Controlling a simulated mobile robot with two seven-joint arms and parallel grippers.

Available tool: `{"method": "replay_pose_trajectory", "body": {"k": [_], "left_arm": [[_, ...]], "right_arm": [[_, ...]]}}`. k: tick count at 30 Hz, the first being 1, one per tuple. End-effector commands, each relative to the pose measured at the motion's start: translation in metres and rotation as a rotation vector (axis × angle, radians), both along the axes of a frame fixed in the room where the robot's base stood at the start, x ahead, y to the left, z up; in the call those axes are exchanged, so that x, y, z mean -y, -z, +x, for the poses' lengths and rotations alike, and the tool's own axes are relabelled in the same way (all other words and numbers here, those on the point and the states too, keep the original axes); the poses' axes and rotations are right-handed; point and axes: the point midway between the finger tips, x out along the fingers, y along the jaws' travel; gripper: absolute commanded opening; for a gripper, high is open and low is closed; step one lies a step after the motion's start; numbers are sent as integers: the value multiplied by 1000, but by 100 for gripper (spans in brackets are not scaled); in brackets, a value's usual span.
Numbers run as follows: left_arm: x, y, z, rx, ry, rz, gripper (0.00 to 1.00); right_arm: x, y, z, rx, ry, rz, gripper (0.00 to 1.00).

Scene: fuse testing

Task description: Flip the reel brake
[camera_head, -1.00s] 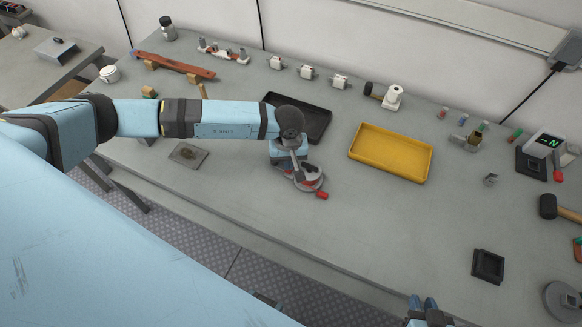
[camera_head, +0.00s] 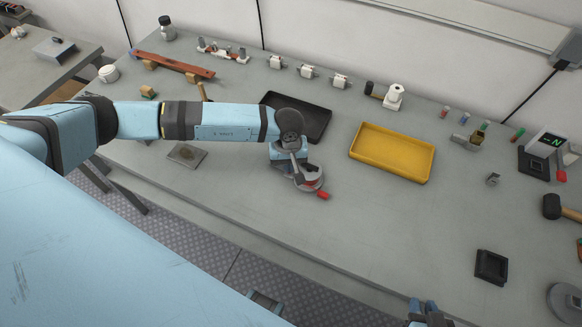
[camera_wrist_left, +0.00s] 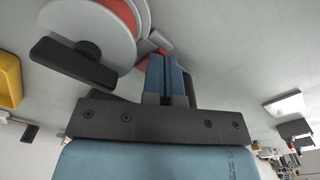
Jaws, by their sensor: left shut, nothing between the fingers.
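The reel (camera_head: 314,184) stands on the workbench near its front edge, a grey disc with red showing and a red-tipped piece (camera_head: 323,195) at its lower right. In the left wrist view the reel (camera_wrist_left: 112,38) fills the upper left, with a dark bar on its face and red parts beside it. My left gripper (camera_wrist_left: 166,62) is shut and empty, its blue fingers beside the reel's rim and in front of a red part. Contact is unclear, and I cannot tell which part is the brake. My right gripper (camera_head: 424,306) is at the bottom edge, partly cut off.
A black tray (camera_head: 318,124) lies behind my left wrist and a yellow tray (camera_head: 392,153) to the right. A small flat plate (camera_head: 187,154) lies left of the reel. A black square holder (camera_head: 491,266) lies at the right. The bench between reel and holder is clear.

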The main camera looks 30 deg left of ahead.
Motion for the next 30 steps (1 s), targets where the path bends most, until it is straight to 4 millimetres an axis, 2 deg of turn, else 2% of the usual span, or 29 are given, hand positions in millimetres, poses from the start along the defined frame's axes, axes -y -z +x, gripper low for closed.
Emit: {"method": "replay_pose_trajectory", "body": {"k": [20, 25, 30], "left_arm": [[0, 11, 0, 0, 0, 0, 0], [0, 7, 0, -1, 0, 0, 0], [0, -6, 0, 0, -1, 0, 0]], "right_arm": [[0, 10, 0, 0, -1, 1, 27], [-1, 7, 0, 0, 0, 1, 27], [-1, 0, 0, 0, 0, 1, 27]]}}
